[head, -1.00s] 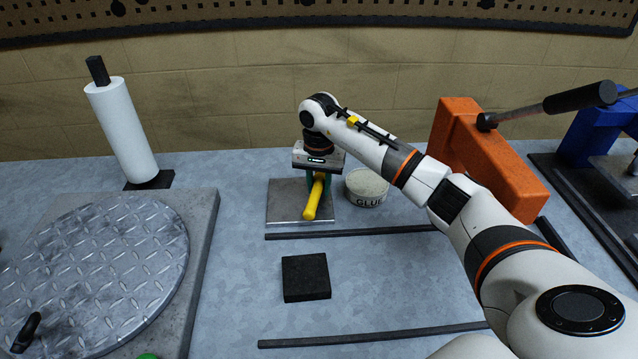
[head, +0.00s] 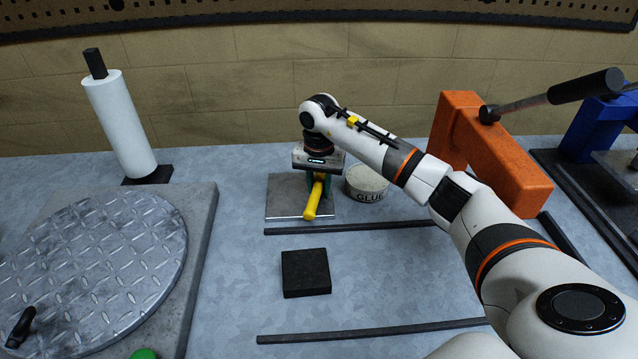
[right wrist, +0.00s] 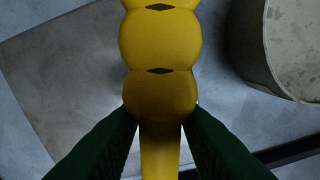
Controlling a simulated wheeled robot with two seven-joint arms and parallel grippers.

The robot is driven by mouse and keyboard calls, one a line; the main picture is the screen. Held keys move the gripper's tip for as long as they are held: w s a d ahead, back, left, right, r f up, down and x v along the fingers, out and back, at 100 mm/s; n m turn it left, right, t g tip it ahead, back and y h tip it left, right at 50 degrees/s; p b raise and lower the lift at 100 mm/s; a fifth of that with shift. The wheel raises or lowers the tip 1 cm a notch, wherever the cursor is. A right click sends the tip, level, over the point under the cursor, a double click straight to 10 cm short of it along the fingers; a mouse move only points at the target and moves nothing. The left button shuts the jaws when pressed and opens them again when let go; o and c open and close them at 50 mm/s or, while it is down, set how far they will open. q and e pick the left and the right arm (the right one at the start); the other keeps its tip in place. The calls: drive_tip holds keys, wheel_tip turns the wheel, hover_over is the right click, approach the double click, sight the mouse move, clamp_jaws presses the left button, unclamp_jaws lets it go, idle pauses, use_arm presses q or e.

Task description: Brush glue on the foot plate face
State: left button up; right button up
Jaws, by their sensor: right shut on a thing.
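My right gripper (head: 317,178) is shut on the yellow handle (head: 313,200) of a tool, over a flat grey metal plate (head: 284,200). In the right wrist view the ridged yellow handle (right wrist: 160,45) runs between the dark green fingers (right wrist: 160,125). The tool's bristle end is not visible. A round glue tub (head: 367,183), marked GLUE, stands just right of the plate; its side shows in the right wrist view (right wrist: 255,40). A black square block (head: 306,272) lies nearer on the table. I cannot tell which piece is the foot plate. My left gripper is not in view.
Dark rails (head: 350,228) lie behind and in front of the block, with clear table between. An orange press (head: 490,150) with a lever stands right. A paper roll (head: 120,125) and a round tread-plate disc (head: 95,270) are left. A green item (head: 143,354) shows at the bottom edge.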

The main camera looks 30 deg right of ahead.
sight(287, 200)
drive_tip(key=shift+a, duration=0.1)
